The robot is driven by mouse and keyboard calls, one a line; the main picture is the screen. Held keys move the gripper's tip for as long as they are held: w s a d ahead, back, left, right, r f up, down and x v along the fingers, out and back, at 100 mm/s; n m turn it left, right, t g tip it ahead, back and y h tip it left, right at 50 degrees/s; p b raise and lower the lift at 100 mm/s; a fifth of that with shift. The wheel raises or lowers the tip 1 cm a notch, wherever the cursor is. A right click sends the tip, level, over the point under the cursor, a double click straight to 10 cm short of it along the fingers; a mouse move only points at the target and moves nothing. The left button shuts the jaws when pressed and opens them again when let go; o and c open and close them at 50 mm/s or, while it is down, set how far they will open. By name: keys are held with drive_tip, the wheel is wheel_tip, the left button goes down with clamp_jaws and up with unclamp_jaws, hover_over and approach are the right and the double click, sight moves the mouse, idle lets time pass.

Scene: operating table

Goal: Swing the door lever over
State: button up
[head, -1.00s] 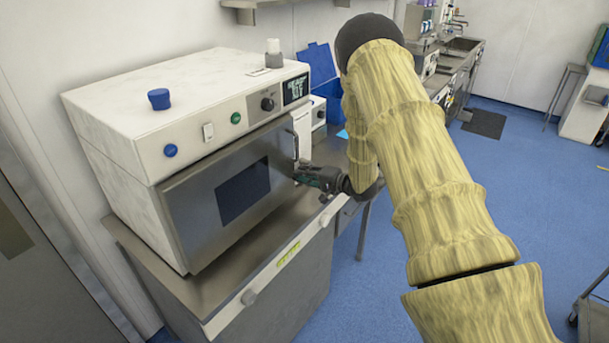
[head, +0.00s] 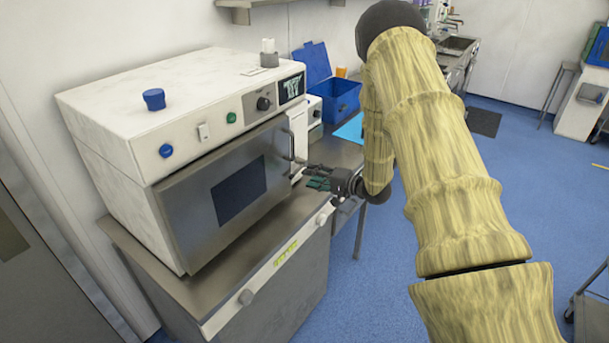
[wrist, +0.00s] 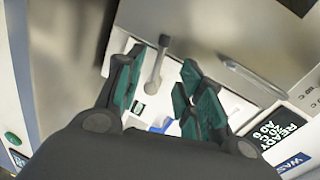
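The white cabinet unit (head: 100,125) has a steel door (head: 190,205) with a dark window, and the door looks shut. A slim bar handle (head: 290,146) stands at the door's right edge; the wrist view shows a steel bar (wrist: 253,78) near the display. A grey lever with a rounded end (wrist: 157,62) lies ahead of and between my fingers in the wrist view; I cannot tell any contact. My gripper (head: 315,177) is right of the door's edge, its green-padded fingers spread and empty. The wrist view shows both sides of my gripper (wrist: 158,95) apart.
The unit stands on a steel-topped bench (head: 215,275). A small white device (head: 314,112) and a blue bin (head: 338,98) stand behind my gripper. A blue cup (head: 154,99) and a small container (head: 269,54) sit on the unit. Blue floor (head: 390,265) is open at right.

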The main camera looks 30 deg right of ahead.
drive_tip(key=v, duration=0.6)
drive_tip(key=shift+s+d, duration=0.15)
drive_tip(key=shift+s, duration=0.05)
drive_tip(key=shift+r, duration=0.1)
drive_tip(key=s+a+f+n+g+h+b, duration=0.1)
drive_tip(key=s+a+f+n+g+h, duration=0.1)
drive_tip(key=s+a+f, duration=0.5)
drive_tip(key=s+a+f+n+g+h+b, duration=0.1)
drive_tip(key=s+a+f+g+b, duration=0.2)
drive_tip(key=f, duration=0.8)
drive_tip(key=s+a+f+n+g+h, duration=0.1)
drive_tip(key=s+a+f+n+h, duration=0.1)
drive_tip(key=s+a+f, duration=0.5)
drive_tip(key=s+a+f+n+g+b, duration=0.1)
drive_tip(key=s+a+f+n+g, duration=0.1)
drive_tip(key=s, duration=0.6)
drive_tip(key=s+a+f+n+g+h+b, duration=0.1)
drive_tip(key=s+a+f+n+g, duration=0.1)
drive_tip(key=s, duration=0.7)
drive_tip(key=s+a+f+n+g+b, duration=0.1)
drive_tip(key=s+a+f+g, duration=0.3)
drive_tip(key=s, duration=0.5)
wheel_tip(320, 180, down, 3)
drive_tip(key=shift+a+f+n+h, duration=0.15)
drive_tip(key=shift+a+n+h, duration=0.25)
drive_tip(key=shift+a, duration=0.75)
drive_tip(key=shift+s, duration=0.15)
